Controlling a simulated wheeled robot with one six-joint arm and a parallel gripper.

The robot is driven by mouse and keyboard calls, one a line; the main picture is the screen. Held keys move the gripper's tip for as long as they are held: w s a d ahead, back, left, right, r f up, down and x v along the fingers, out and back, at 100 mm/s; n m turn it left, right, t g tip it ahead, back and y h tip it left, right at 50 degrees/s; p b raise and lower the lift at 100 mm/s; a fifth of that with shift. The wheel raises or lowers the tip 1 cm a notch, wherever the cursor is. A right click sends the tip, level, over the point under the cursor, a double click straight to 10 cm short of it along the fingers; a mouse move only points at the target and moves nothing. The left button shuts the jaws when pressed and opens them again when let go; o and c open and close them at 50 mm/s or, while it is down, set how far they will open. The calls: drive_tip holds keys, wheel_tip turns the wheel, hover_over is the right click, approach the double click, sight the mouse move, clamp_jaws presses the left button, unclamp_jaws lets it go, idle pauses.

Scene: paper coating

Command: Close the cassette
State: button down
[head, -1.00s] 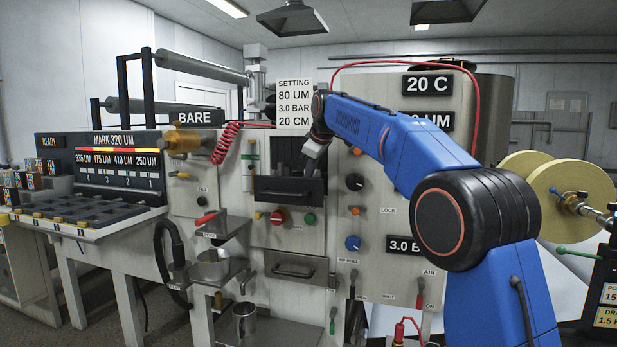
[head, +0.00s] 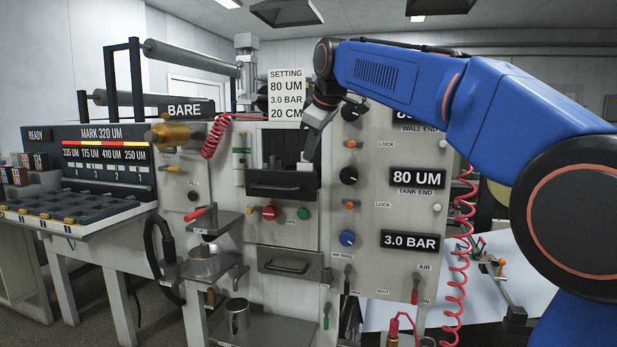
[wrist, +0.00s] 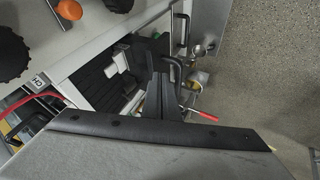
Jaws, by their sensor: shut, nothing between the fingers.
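The cassette (head: 270,190) is a black drawer with a bar handle on its front, set in the machine's steel front panel. A dark opening shows above its front, and it appears to stand out from the panel. In the wrist view the dark cassette (wrist: 97,73) shows from above, with its handle off to the right. My gripper (head: 306,160) is at the right end of the cassette's front, close to its upper edge. Its fingers (wrist: 158,97) are together and empty. Whether they touch the cassette I cannot tell.
A second steel drawer (head: 290,262) is below, under a row of coloured buttons. Knobs and switches line the panel (head: 375,268) to the right. A metal cup (head: 203,264) on a bracket and a red-handled lever (head: 200,214) are at the left.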

sight(308, 180)
drive_tip(key=s+f, duration=0.1)
drive_tip(key=s, duration=0.5)
drive_tip(key=w+f, duration=0.2)
drive_tip(key=w, duration=0.1)
drive_tip(key=w+f, duration=0.6)
drive_tip(key=shift+a, duration=0.2)
drive_tip(key=shift+w+d, duration=0.15)
drive_tip(key=shift+w, duration=0.3)
drive_tip(key=shift+w, duration=0.1)
drive_tip(key=w+d, duration=0.3)
drive_tip(key=w, duration=0.6)
drive_tip(key=shift+w+d+r, duration=0.15)
drive_tip(key=shift+d, duration=0.1)
